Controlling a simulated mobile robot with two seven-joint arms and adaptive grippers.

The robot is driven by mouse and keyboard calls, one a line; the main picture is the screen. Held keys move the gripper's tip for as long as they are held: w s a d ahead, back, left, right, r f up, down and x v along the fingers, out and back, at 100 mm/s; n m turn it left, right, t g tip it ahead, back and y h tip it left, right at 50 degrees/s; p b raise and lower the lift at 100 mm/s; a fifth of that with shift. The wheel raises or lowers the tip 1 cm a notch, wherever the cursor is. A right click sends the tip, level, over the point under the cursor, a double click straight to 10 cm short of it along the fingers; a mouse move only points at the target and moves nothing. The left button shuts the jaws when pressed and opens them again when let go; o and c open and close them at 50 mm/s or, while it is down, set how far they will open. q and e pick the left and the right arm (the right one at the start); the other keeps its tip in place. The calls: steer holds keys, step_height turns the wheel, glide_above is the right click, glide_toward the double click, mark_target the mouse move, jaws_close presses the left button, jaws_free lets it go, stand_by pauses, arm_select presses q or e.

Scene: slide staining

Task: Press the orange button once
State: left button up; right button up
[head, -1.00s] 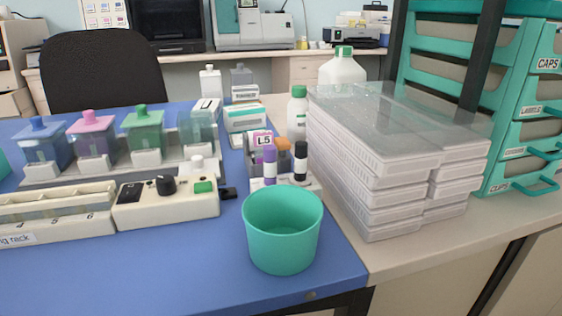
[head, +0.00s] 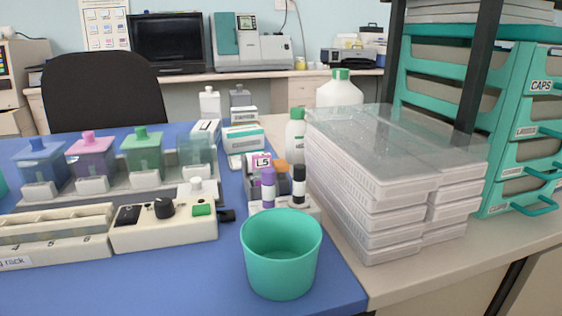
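No orange button can be made out clearly. A cream control box (head: 165,236) sits on the blue mat at the left centre, with a black knob (head: 164,208), a dark panel (head: 128,214) and a green button (head: 202,210) on top. A small orange item (head: 282,166) shows behind the purple-capped bottle, partly hidden; I cannot tell what it is. Neither of my grippers is in view.
A green cup (head: 281,262) stands at the mat's front right edge. Stacked clear-lidded trays (head: 385,180) fill the right. Staining jars with blue (head: 42,166), pink (head: 90,160) and green (head: 142,152) lids stand behind the box.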

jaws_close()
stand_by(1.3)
